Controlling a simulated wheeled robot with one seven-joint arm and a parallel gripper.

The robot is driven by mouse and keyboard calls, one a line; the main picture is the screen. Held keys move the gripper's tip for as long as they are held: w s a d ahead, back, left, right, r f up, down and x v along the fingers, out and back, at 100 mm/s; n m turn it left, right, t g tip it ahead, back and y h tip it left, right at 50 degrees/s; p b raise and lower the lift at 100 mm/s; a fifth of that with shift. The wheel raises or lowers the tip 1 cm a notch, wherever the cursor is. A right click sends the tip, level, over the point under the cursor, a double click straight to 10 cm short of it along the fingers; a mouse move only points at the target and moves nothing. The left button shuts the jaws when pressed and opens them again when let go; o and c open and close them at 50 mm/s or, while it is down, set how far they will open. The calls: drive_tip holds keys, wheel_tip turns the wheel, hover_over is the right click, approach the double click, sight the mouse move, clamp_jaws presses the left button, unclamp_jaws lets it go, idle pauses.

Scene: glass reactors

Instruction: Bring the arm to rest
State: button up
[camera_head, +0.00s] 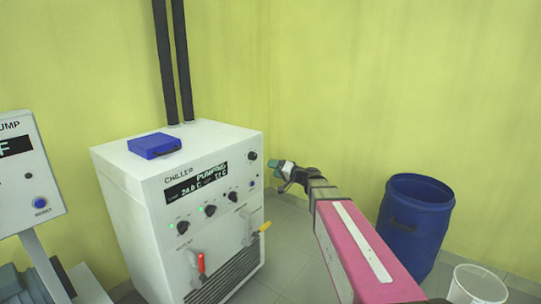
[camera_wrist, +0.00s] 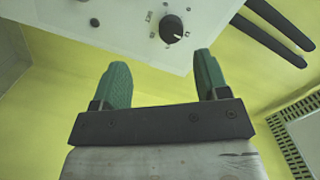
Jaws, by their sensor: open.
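My gripper (camera_head: 281,169) is at the end of my outstretched pink and grey arm, just right of the chiller's front in the head view. In the wrist view my gripper (camera_wrist: 160,85) has two green fingers, apart, with nothing between them. The white chiller (camera_head: 123,188) stands to the left, with a lit display, several black knobs, a red-handled valve (camera_head: 201,263) and a yellow-handled valve (camera_head: 265,227). The wrist view shows the chiller's panel (camera_wrist: 125,18) with a black knob (camera_wrist: 171,28) beyond the fingertips. The fingers look apart from the knob.
A blue box (camera_head: 154,146) lies on the chiller's top. Two black pipes (camera_head: 182,60) rise behind it. A pump panel (camera_head: 25,165) stands at the left edge. A blue drum (camera_head: 412,220) and a white bucket (camera_head: 476,284) stand right of my arm. Bare floor (camera_head: 290,240) shows between chiller and arm.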

drive_tip(key=s+d+f+g+h, duration=0.4)
drive_tip(key=s+f+h, duration=0.1)
drive_tip(key=s+f, duration=0.45)
drive_tip(key=s+d+f+g+h, duration=0.3)
drive_tip(key=s+f+g+h, duration=0.1)
drive_tip(key=s+f, duration=0.55)
drive_tip(key=s+d+f+g+h, duration=0.2)
drive_tip(key=s+d+f+h, duration=0.2)
drive_tip(key=s+d, duration=0.3)
drive_tip(key=shift+s+d+f+h, duration=0.15)
drive_tip(key=shift+d+f+h, duration=0.1)
drive_tip(key=shift+d+h, duration=0.35)
drive_tip(key=shift+o, duration=0.3)
drive_tip(key=shift+a, duration=0.15)
